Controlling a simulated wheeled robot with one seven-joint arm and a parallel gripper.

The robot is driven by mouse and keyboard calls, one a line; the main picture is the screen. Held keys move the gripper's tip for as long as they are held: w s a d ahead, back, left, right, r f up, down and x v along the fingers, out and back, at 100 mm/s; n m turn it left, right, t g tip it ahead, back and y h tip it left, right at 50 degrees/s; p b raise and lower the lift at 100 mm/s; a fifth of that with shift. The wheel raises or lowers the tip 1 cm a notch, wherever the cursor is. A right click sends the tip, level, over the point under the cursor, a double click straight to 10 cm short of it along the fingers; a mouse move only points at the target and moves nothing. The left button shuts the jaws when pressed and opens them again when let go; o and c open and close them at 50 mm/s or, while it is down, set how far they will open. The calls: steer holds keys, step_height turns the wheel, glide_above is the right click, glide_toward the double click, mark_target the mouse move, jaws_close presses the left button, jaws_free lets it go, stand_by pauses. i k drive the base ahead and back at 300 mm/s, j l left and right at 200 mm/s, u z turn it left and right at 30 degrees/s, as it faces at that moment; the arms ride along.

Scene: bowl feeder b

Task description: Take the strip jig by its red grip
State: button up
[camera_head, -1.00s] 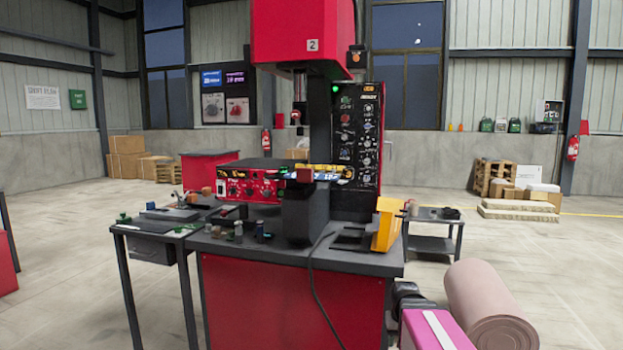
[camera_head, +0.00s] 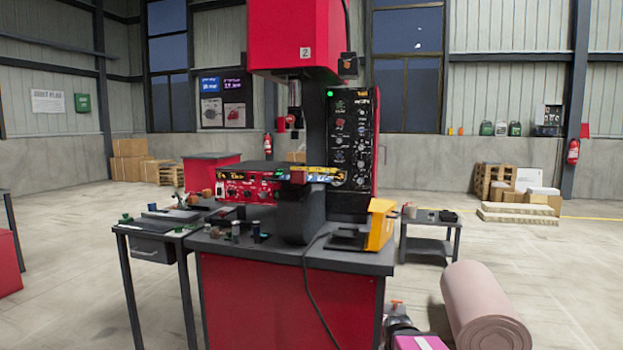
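A long flat strip piece with yellow and blue markings (camera_head: 325,175) lies across the top of the dark post under the press, at the middle of the head view. A small red block (camera_head: 298,175) sits at its left part; this looks like the strip jig and its red grip, but it is too small to be sure. My gripper's fingers cannot be made out. A pink and white part, probably of my arm, shows at the bottom edge, right of the red bench and well below and apart from the strip.
The red press head (camera_head: 297,40) hangs above the post. A red control box (camera_head: 248,182) stands left, a black control panel (camera_head: 350,140) behind, and a yellow-orange block (camera_head: 381,226) at the bench's right.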

mark_target(299, 177)
steer(key=i+l+u, duration=0.2)
steer(key=l, duration=0.85)
steer(key=l+u, duration=0.15)
steer(key=l, duration=0.85)
